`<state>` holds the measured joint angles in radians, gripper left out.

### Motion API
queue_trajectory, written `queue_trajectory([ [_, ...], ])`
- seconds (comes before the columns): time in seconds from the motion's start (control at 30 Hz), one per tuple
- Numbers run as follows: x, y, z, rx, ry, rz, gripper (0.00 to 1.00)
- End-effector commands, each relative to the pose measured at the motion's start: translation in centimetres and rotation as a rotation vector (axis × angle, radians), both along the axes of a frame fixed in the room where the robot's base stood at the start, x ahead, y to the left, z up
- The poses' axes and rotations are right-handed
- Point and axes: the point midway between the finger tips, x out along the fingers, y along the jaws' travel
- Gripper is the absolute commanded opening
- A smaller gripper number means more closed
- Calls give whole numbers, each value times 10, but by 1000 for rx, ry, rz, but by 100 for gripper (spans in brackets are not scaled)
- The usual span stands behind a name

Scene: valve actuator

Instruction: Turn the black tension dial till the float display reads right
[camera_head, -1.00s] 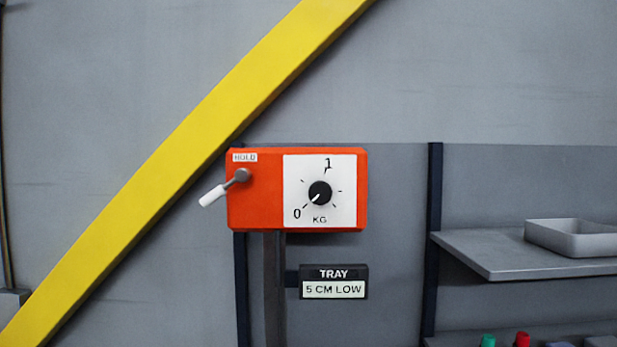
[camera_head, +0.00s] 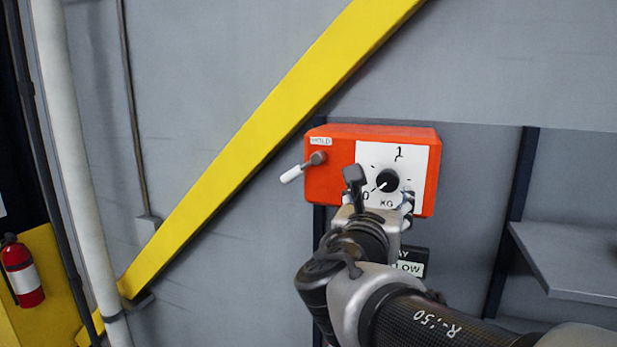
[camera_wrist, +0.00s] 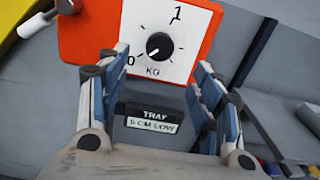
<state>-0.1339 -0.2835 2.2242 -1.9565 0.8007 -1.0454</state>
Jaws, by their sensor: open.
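The black tension dial (camera_head: 388,181) sits on a white face marked 0, 1 and KG, on an orange box (camera_head: 328,184). Its white pointer mark points down-left toward the 0. In the wrist view the dial (camera_wrist: 159,46) lies ahead of the gap between the fingers. My gripper (camera_wrist: 155,80) is open and empty, apart from the dial, its fingers to either side. The float display (camera_wrist: 150,121) shows below the box, under a TRAY label, and appears to read 5 CM LOW. In the head view my arm partly covers the display (camera_head: 411,268).
A lever with a white handle (camera_head: 291,174), under a HOLD label, projects from the box's left side. A grey shelf (camera_head: 570,262) stands to the right. A fire extinguisher (camera_head: 22,272) is far left.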

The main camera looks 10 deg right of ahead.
Motion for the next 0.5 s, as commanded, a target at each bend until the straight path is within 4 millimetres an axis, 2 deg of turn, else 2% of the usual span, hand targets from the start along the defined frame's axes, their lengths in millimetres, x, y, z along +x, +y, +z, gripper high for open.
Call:
queue_trajectory([
  [0.3, 58, -40, 0, 1, 2, -4, 60],
  [0.5, 83, -56, 1, 1, 0, -2, 60],
])
